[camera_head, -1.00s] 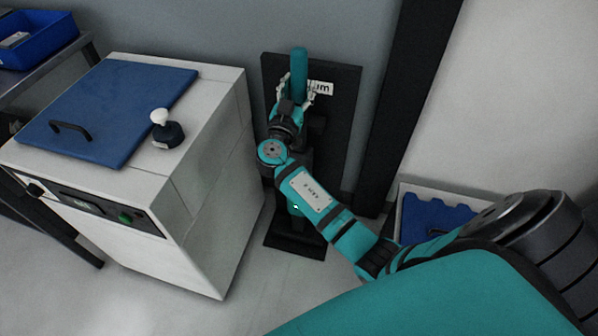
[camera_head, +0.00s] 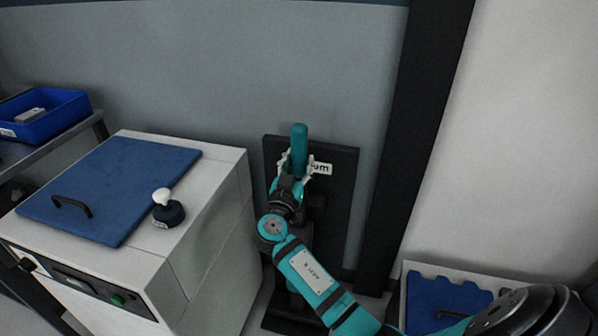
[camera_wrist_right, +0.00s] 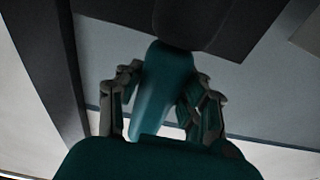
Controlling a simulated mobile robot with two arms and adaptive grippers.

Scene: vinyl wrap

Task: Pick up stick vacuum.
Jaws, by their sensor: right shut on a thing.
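The stick vacuum (camera_head: 299,146) stands upright against a black backboard on the wall; its teal handle shows at the top. My right gripper (camera_head: 297,166) is shut on this handle, a finger on each side. In the right wrist view the teal handle (camera_wrist_right: 163,88) sits between the fingers of my right gripper (camera_wrist_right: 165,105). My arm hides most of the vacuum's lower body. My left gripper is not in view.
The black backboard (camera_head: 345,200) has a partly hidden label. A white cabinet (camera_head: 220,215) with a blue lid (camera_head: 120,185) and a dark knobbed object (camera_head: 168,210) stands close on the left. A bin with blue contents (camera_head: 440,300) is at right. A blue tray (camera_head: 45,115) sits far left.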

